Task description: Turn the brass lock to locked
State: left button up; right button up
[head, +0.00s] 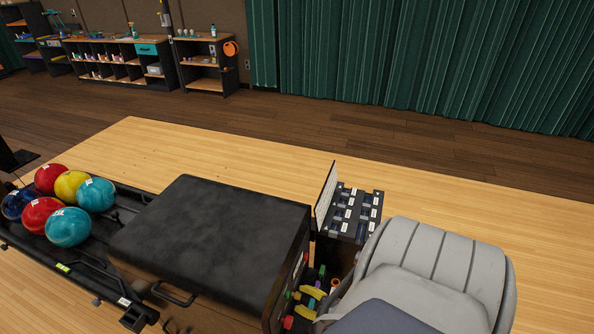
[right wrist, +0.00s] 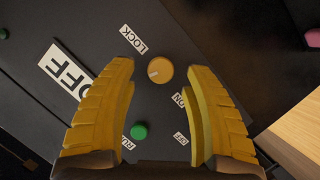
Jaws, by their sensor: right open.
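The brass lock (right wrist: 160,71) is a round brass knob on a dark panel in the right wrist view. A pale mark on its face points left and slightly down. A LOCK label (right wrist: 133,39) lies to its upper left. My right gripper (right wrist: 160,75) is open, with its yellow fingers on either side of the lock and a gap to each. In the head view my right gripper (head: 308,302) shows at the side of the black-topped machine, partly hidden by my grey arm. I cannot make out the lock there. My left gripper is not in view.
A green button (right wrist: 139,132) and a large OFF label (right wrist: 65,72) are on the panel. A smaller ON label (right wrist: 178,100) lies below right of the lock. Several bowling balls (head: 68,227) sit on the rack at left. An open labelled panel (head: 350,210) stands behind the gripper.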

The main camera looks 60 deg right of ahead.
jog(key=shift+x, duration=0.8)
jog(key=shift+w+f, duration=0.2)
jog(key=shift+w, duration=0.35)
jog(key=shift+w, duration=0.1)
grip_shut()
